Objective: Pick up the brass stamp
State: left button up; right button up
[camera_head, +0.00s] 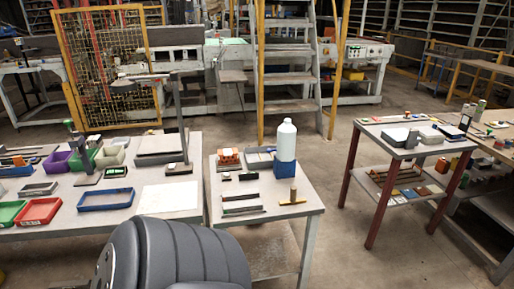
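A small brass-coloured T-shaped piece, which looks like the brass stamp (293,194), stands on the front right part of the small middle table (228,187). It has an upright post and a long flat bar at its foot. It is apart from the things around it. Neither of my grippers is in view.
A white bottle (287,140) and a blue block (285,171) stand behind the stamp. Dark bars (242,211) lie to its left. A dark ribbed chair-like back (180,257) fills the bottom centre. A red-legged table (364,127) stands right, beyond open floor.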

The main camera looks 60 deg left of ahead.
aim_at(293, 200)
jog(key=u, duration=1.75)
